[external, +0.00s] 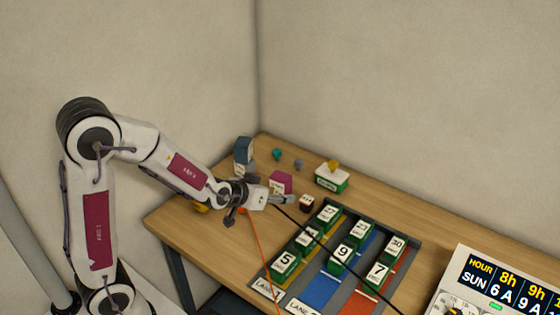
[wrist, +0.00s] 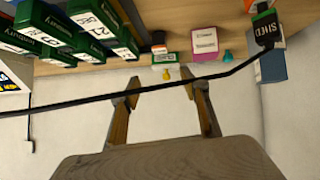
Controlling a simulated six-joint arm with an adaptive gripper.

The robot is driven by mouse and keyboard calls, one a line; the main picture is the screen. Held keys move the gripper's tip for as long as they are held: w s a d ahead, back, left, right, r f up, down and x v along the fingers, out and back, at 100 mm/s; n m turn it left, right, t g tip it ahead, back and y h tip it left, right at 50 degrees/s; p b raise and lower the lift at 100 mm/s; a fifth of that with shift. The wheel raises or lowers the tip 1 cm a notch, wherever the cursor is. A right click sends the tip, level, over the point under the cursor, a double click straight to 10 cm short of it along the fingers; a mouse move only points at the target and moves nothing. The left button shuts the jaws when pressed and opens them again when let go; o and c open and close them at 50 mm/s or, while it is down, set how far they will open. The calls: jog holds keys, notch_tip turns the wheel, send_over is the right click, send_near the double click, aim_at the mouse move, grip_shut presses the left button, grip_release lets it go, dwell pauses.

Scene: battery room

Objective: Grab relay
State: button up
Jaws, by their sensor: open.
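No label that I can read says relay, so I cannot tell for sure which object it is. A magenta box (external: 281,181) stands on the table just behind my gripper (external: 287,200); in the wrist view the box (wrist: 205,42) shows a white label. A small dark block with an orange-brown top (external: 306,203) stands just right of my gripper tip; it is partly hidden in the wrist view (wrist: 158,48).
A lane tray (external: 418,243) holds several green numbered batteries (external: 285,265) at right. A green-and-white box with a yellow knob (external: 332,178) and a blue-grey unit (external: 243,152) stand behind. A black cable (wrist: 90,98) crosses in front of the wrist camera; an orange cable (external: 257,245) hangs nearby.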

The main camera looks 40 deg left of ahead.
jog(key=t+y, duration=0.1)
jog(key=t, duration=0.1)
send_near(304, 203)
jog(key=shift+w+r, duration=0.1)
jog(key=shift+w, duration=0.7)
jog(key=shift+w+f+t+y, duration=0.15)
jog(key=shift+f+t+y, duration=0.05)
jog(key=shift+f, duration=0.3)
jog(key=shift+w+f+t+y, duration=0.15)
jog(key=shift+f+t+y, duration=0.05)
jog(key=shift+f, duration=0.35)
jog(key=shift+w, duration=0.15)
jog(key=shift+x, duration=1.15)
jog(key=shift+x, duration=2.6)
jog(key=shift+d, duration=0.2)
jog(key=c, duration=1.2)
